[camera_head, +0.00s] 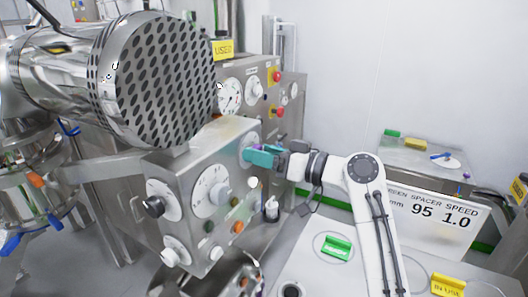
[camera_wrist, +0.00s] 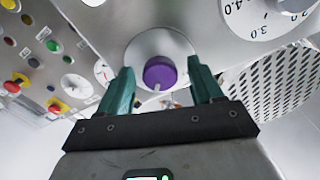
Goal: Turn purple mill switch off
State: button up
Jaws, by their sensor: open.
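The purple mill switch (camera_wrist: 160,73) is a round knob with a pale pointer mark, set on a round silver plate (camera_wrist: 150,45) in the wrist view. My gripper (camera_wrist: 163,82) is open, with one green finger on each side of the purple knob. I cannot tell whether the fingers touch it. In the head view my gripper (camera_head: 256,155) is at the right part of the steel control box (camera_head: 228,140). There the switch is mostly hidden behind the green fingers; a small purple bit shows near them.
A second panel with red and yellow buttons (camera_head: 277,77) stands behind. A white surface with a green tag (camera_head: 337,248) lies at the front.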

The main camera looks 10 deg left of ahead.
jog(key=c, duration=1.1)
jog(key=shift+f+b, duration=0.2)
jog(key=shift+b, duration=0.55)
jog(key=shift+r+n+b, duration=0.1)
jog(key=shift+n+b, duration=8.9)
jog(key=shift+b, duration=2.2)
jog(key=o, duration=1.1)
